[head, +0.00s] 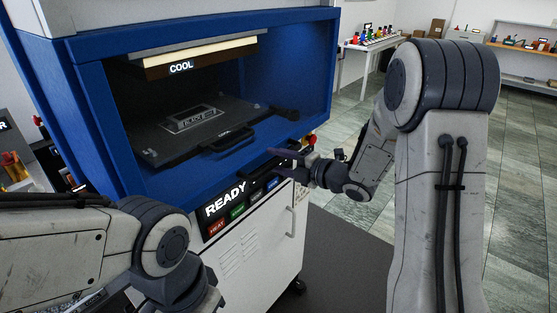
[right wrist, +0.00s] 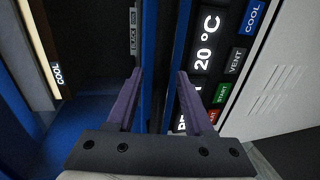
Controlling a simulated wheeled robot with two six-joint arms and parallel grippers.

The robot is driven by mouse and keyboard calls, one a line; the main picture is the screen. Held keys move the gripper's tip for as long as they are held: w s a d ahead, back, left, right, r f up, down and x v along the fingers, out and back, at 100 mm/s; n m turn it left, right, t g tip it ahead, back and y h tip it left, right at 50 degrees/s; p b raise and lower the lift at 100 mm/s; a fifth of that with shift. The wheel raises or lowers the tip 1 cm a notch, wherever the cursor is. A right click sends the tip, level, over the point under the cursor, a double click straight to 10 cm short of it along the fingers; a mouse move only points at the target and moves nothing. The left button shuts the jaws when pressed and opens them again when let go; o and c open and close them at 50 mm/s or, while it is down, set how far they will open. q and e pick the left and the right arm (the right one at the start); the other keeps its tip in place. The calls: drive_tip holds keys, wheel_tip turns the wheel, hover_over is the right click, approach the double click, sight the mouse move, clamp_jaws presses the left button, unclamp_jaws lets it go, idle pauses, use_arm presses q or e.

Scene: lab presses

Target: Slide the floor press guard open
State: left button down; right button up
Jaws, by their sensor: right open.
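The floor press is a blue and white cabinet (head: 70,95) at the left of the head view, its front opening uncovered. A dark platen (head: 160,150) with a front handle (head: 228,140) and a light-framed piece on it lies inside. I cannot make out a separate guard panel across the opening. My right gripper (head: 276,160) is open at the opening's lower front edge, above the control panel. In the right wrist view its purple fingers (right wrist: 160,75) stand either side of a blue edge with a dark gap; I cannot tell whether they touch it. My left gripper is out of view.
The panel (head: 236,203) reads READY, with buttons below. A COOL sign (head: 181,67) hangs inside the press. A white table (head: 372,50) with coloured items stands at the back, and shelves (head: 520,50) at the far right.

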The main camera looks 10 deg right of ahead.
clamp_jaws()
idle(1.4)
